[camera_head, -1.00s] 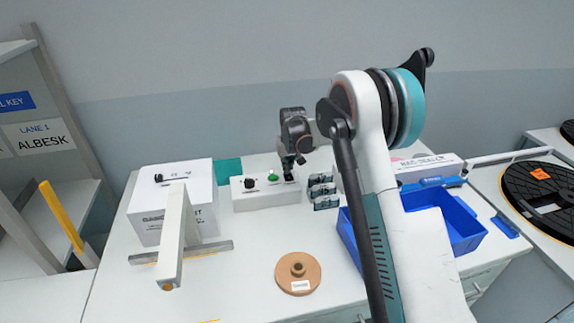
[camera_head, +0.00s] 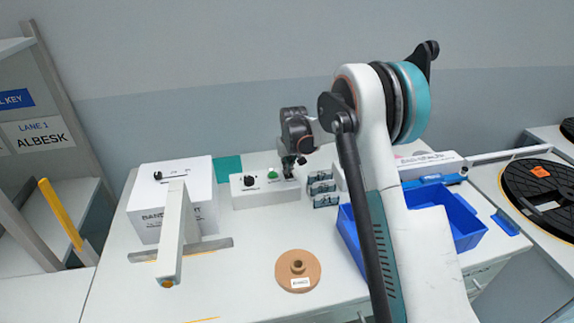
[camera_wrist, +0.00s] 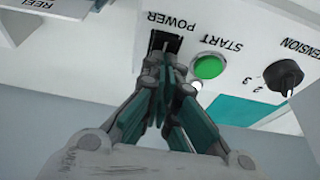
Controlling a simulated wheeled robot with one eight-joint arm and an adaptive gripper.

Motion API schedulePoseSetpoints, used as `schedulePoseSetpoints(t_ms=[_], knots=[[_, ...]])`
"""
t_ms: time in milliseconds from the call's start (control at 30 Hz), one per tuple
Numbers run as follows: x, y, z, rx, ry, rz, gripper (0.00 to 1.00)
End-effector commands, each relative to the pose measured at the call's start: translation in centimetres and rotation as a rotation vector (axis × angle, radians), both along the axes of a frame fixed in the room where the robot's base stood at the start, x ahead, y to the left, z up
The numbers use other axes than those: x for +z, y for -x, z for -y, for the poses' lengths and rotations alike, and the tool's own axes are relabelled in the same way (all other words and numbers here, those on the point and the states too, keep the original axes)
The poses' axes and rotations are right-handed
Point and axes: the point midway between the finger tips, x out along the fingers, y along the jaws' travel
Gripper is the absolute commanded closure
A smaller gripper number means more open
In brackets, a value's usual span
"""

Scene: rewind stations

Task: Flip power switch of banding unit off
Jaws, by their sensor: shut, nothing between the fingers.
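A low white control box (camera_head: 240,202) stands at the back of the table, with a black knob and a green button on its front. In the wrist view it appears upside down, with a black power switch (camera_wrist: 160,40) under the word POWER, a green START button (camera_wrist: 209,66) and a TENSION knob (camera_wrist: 284,75). My gripper (camera_head: 289,173) is shut and empty at the power switch. In the wrist view its fingertips (camera_wrist: 167,56) overlap the switch, so its position and any contact cannot be told. A white box (camera_head: 150,218) labelled as the banding unit stands to the left.
A white post on a grey bar (camera_head: 205,246) stands before the left box. A brown spool (camera_head: 284,275) lies on the front table. Small dark blocks (camera_head: 321,190) stand right of the control box. A blue tray (camera_head: 462,238) is behind my arm. A black reel (camera_head: 545,190) is far right.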

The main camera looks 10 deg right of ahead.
Motion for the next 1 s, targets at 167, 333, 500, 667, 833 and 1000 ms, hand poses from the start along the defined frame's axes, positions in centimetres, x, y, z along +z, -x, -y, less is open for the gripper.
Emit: schedulePoseSetpoints(t_ms=[167, 333, 500, 667, 833, 1000], knots=[[0.0, 0.0, 0.0, 0.0, 0.0, 0.001, 1.0], [1.1, 0.1, 0.0, 0.0, 0.0, 0.001, 1.0], [4.2, 0.5, 0.0, 0.0, 0.0, 0.0, 1.0], [7.4, 1.6, 0.0, 0.0, 0.0, 0.0, 1.0], [10.6, 2.7, 0.0, 0.0, 0.0, 0.0, 1.0], [12.6, 3.4, 0.0, 0.0, 0.0, 0.0, 1.0]])
